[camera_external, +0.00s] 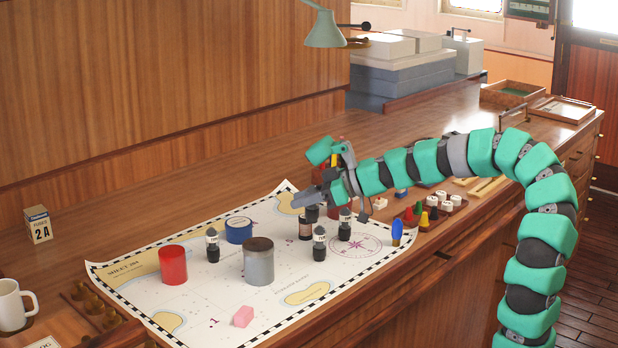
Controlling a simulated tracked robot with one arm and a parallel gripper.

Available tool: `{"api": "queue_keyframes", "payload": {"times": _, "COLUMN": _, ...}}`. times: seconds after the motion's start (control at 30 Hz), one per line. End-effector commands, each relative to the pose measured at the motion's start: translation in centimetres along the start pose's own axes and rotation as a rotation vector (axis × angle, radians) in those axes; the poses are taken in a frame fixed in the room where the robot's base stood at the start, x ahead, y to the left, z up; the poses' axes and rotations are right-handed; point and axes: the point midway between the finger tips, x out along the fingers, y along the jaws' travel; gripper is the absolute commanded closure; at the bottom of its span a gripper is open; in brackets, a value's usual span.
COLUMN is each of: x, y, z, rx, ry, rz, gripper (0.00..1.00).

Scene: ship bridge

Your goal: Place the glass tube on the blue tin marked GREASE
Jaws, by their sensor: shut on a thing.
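My gripper (303,199) reaches in from the right, low over the far middle of the chart. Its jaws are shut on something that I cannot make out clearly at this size. I cannot pick out the glass tube for certain. A small brownish cylinder (306,231) shows just below the jaws, and I cannot tell whether it touches them. A short blue tin (239,234) stands upright on the chart, left of the gripper and apart from it. Its lettering is too small to read.
A red tin (172,266), a grey tin with a brown lid (259,266), several small dark bottles (319,246) and a pink block (243,316) stand on the chart (205,291). Coloured pegs (424,221) stand near the right edge. A white mug (12,306) is at far left.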

Motion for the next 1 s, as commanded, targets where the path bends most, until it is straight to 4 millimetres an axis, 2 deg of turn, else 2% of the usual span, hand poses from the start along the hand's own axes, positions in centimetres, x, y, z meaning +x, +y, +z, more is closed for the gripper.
{"api": "queue_keyframes", "payload": {"times": 0.03, "x": 1.2, "y": -0.2, "z": -0.5, "rx": -0.002, "ry": -0.003, "rz": -0.004, "gripper": 0.93}}
{"api": "queue_keyframes", "payload": {"times": 0.2, "x": 4.4, "y": -0.2, "z": -1.3, "rx": -0.001, "ry": -0.009, "rz": 0.002, "gripper": 0.93}}
{"api": "queue_keyframes", "payload": {"times": 0.47, "x": 6.6, "y": -0.1, "z": -1.9, "rx": -0.002, "ry": -0.012, "rz": 0.012, "gripper": 0.93}}
{"api": "queue_keyframes", "payload": {"times": 1.0, "x": 12.8, "y": 4.1, "z": -3.5, "rx": -0.003, "ry": -0.014, "rz": 0.012, "gripper": 0.93}}
